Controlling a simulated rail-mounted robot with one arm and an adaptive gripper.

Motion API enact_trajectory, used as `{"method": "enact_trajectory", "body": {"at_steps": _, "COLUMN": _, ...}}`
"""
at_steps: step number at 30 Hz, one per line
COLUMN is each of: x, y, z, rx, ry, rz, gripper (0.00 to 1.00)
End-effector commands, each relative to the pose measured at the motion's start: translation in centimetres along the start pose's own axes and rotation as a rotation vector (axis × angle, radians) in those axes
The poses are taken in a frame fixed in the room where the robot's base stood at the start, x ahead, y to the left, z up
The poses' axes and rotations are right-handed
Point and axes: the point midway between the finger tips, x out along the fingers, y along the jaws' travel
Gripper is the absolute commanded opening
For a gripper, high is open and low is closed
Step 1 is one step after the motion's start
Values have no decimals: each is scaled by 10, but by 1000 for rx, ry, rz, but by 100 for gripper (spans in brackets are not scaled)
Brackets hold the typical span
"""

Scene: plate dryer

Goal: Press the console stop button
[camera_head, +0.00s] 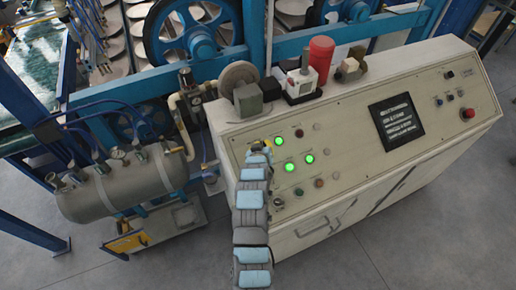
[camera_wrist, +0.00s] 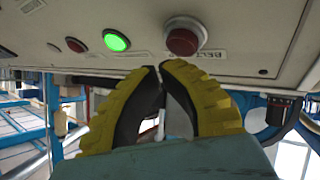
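The console (camera_head: 350,150) has a sloped cream panel with several buttons. My gripper (camera_head: 258,145) is at the panel's upper left in the head view, and my arm hides part of the panel. In the wrist view my gripper's yellow fingers (camera_wrist: 161,70) have their tips together with nothing between them. A large dull-red button (camera_wrist: 183,38) stands out just beyond the tips, beside a label that seems to read "BELT". A gap to it cannot be judged. Left of it are a lit green button (camera_wrist: 116,40) and a small dark-red one (camera_wrist: 75,45). Which is the stop button is not readable.
A red mushroom button (camera_head: 467,113) sits at the panel's far right, past a black display (camera_head: 396,120). A red cylinder (camera_head: 320,55) and small devices stand on the console's top ledge. A grey tank (camera_head: 122,183) and blue machine frame are at left.

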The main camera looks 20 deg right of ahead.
Motion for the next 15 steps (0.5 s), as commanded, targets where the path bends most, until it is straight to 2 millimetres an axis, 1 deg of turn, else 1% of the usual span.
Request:
{"method": "enact_trajectory", "body": {"at_steps": 9, "x": 6, "y": -4, "z": 5, "rx": -1, "ry": 0, "rz": 0, "gripper": 0}}
{"method": "enact_trajectory", "body": {"at_steps": 15, "x": 7, "y": -4, "z": 4, "rx": 0, "ry": 0, "rz": 0, "gripper": 0}}
